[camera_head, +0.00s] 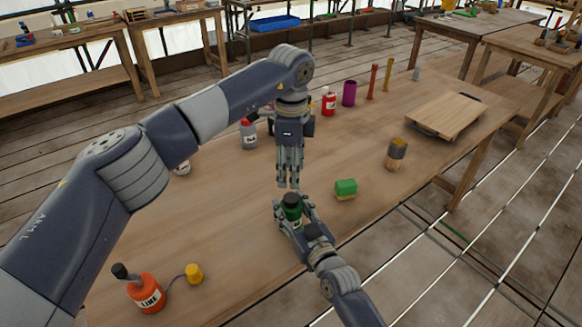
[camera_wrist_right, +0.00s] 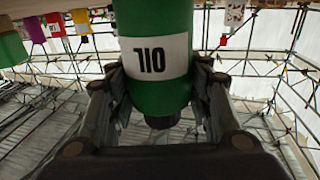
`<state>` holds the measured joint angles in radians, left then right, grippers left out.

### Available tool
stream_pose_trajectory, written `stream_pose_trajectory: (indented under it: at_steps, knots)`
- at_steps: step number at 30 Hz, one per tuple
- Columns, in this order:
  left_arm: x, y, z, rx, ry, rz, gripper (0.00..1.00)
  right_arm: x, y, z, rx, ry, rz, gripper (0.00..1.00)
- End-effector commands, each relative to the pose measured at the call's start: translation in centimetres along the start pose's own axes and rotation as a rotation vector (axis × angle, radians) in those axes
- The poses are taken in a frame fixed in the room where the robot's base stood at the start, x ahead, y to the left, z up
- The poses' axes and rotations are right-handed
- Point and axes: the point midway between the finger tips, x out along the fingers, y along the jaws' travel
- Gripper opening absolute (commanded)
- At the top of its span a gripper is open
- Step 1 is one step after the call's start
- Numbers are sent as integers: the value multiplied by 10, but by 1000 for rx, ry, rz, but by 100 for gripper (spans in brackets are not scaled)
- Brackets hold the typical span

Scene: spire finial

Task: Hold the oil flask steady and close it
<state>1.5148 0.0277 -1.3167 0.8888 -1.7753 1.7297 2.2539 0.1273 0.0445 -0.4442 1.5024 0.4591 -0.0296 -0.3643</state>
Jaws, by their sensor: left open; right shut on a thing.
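The oil flask (camera_head: 291,212) is green with a dark top and stands near the front edge of the table. In the right wrist view it shows upside down as a green body (camera_wrist_right: 160,92) with a white OIL label and a short black end. I cannot tell whether that end is a cap or a bare neck. My right gripper (camera_head: 292,206) is shut around the flask, with a finger on each side. My left gripper (camera_head: 288,184) points down just above the flask top, open, its fingers close together. I see no loose cap for the flask.
An orange bottle (camera_head: 146,295) with a black top and a corded yellow piece (camera_head: 194,274) is at the front left. A board (camera_head: 446,114) and a red bottle (camera_head: 329,104) are behind.

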Motion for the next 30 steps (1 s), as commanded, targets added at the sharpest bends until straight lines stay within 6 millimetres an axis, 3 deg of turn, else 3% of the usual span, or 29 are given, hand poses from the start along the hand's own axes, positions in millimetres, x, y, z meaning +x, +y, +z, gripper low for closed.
stream_pose_trajectory:
  at_steps: [8, 21, 30]
  knots:
    - [11, 0, 0, 2, -1, 3, 48, 0, 0, 1, 0, -2, 0, 0]
    - [72, 0, 0, 1, 0, 2, 48, 0, 0, 1, 0, -2, 0, 0]
    - [81, 0, 0, 2, -1, 0, 48, 0, 0, 1, 0, -2, 0, 0]
